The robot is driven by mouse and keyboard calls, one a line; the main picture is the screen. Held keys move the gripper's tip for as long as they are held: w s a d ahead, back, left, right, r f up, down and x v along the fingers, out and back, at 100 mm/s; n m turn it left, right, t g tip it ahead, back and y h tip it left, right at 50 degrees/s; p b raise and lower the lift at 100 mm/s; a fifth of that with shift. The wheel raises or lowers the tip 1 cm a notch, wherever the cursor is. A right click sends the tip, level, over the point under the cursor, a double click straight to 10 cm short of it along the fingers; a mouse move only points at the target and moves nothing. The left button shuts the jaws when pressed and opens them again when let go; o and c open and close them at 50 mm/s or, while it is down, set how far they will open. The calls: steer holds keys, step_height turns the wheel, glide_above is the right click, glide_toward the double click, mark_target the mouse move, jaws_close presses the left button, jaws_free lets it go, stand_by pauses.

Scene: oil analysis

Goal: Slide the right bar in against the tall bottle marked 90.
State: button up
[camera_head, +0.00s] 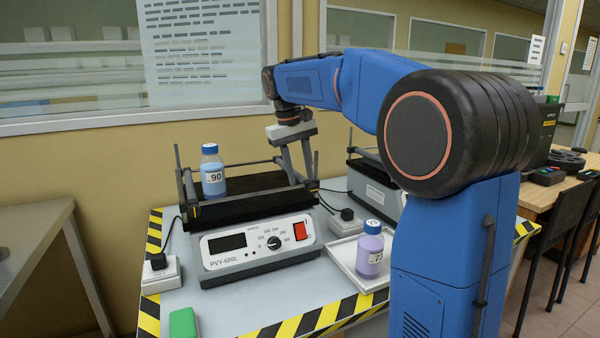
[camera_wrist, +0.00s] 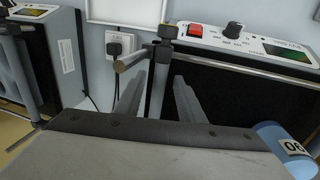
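The tall bottle marked 90 (camera_head: 212,178), blue with a blue cap, stands upright on the black platform at the left of the shaker (camera_head: 258,245). It also shows at the lower right of the wrist view (camera_wrist: 285,150). The right bar (camera_wrist: 160,75) crosses the platform near its right end, well apart from the bottle; in the head view it is mostly hidden behind my fingers. My gripper (camera_head: 300,180) points down at that end. In the wrist view my gripper (camera_wrist: 160,85) has its two fingers apart, one on each side of the bar, with gaps showing.
A purple bottle (camera_head: 370,252) stands on a white tray (camera_head: 345,262) right of the shaker. A second device (camera_head: 375,190) stands behind it. A power socket (camera_head: 346,222) and green block (camera_head: 183,323) are on the striped-edge table. The platform between bottle and bar looks clear.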

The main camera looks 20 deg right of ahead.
steer(key=shift+c, duration=0.4)
jaws_close()
steer(key=a, duration=2.1)
steer(key=shift+o, duration=0.4)
jaws_free()
steer(key=shift+a, duration=0.1)
